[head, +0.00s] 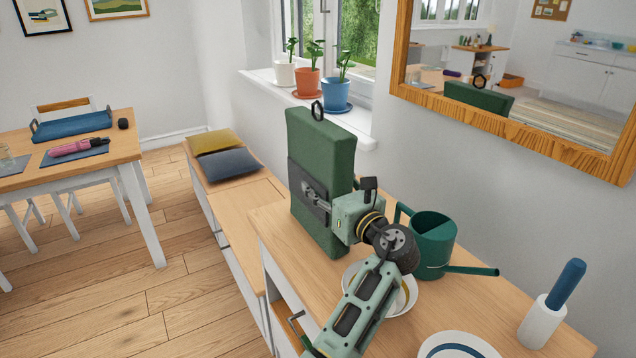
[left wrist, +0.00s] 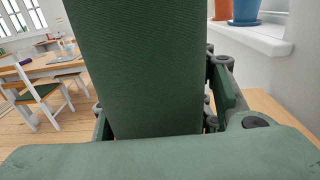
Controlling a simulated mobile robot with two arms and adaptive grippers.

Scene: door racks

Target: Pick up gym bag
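The gym bag (head: 322,150) is a tall dark green block with a black loop on top and a dark band on its side. My left gripper (head: 322,203) is at the bag's lower half, one finger along the banded face. In the left wrist view the bag (left wrist: 135,70) fills the middle, with fingers (left wrist: 160,118) close against both sides; the gripper looks shut on it. The far finger is hidden in the head view. My right gripper is not in view.
A green watering can (head: 433,245) stands just right of the gripper. A bowl (head: 405,297) is partly under my arm, with a plate (head: 455,346) and a white holder with blue handle (head: 545,318) nearby. Potted plants (head: 307,82) line the sill; a mirror (head: 510,125) hangs right.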

